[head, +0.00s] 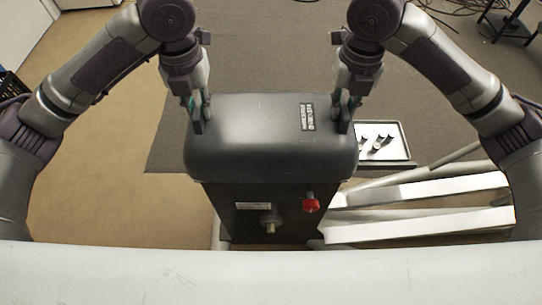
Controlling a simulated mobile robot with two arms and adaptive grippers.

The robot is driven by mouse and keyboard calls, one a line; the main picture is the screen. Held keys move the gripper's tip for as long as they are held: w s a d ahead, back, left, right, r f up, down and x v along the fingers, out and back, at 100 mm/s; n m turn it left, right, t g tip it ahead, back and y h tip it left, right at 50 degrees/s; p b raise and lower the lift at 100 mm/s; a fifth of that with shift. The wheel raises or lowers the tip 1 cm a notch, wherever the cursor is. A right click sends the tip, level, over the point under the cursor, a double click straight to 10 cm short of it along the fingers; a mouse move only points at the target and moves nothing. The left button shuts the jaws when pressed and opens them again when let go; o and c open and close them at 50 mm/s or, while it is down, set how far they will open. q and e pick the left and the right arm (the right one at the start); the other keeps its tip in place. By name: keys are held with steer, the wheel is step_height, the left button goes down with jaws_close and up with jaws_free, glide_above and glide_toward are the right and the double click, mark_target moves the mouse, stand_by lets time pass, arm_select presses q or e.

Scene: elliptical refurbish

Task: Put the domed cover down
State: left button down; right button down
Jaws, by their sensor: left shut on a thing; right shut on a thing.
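The domed cover (255,135) is dark grey with rounded edges and a small black label on its top right. It is at the middle of the head view, directly over a black box-shaped unit (240,222) with a red knob and a metal fitting on its front. I cannot tell whether the cover rests on the unit or hangs just above it. My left gripper (198,122) is shut on the cover's left side. My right gripper (343,122) is shut on its right side. The cover looks about level.
A dark mat (270,70) covers the floor behind the unit. A black-rimmed tray (405,150) with small metal parts lies to the right. Pale metal beams (415,222) stretch out right of the unit. Cables and a dark stand are at the top right. Tan floor is clear on the left.

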mark_target(204, 125)
arm_select(q)
steer(key=shift+d+f, duration=0.1)
arm_select(e)
steer(key=shift+f, duration=0.1)
